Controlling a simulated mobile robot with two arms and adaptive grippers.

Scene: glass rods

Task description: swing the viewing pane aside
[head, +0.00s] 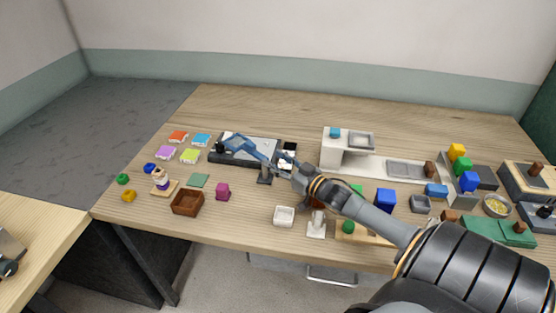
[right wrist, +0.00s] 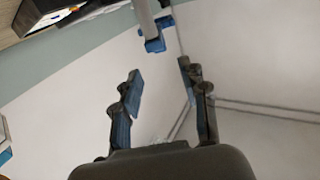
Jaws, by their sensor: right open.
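A dark flat case (head: 217,157) with a grey upper surface lies at the back left of the middle of the table. I cannot pick out the viewing pane for sure; my gripper covers part of this case. My right gripper (head: 238,143) reaches over the case from the right, its blue fingers pointing left. In the right wrist view its two fingers (right wrist: 159,70) are apart with nothing between them. A grey bar with a blue end (right wrist: 154,43) shows beyond the fingertips; I cannot tell what it belongs to. My left gripper is not in view.
A white stand (head: 333,156) and a blue cube (head: 386,198) are on the right. The table behind the case is clear.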

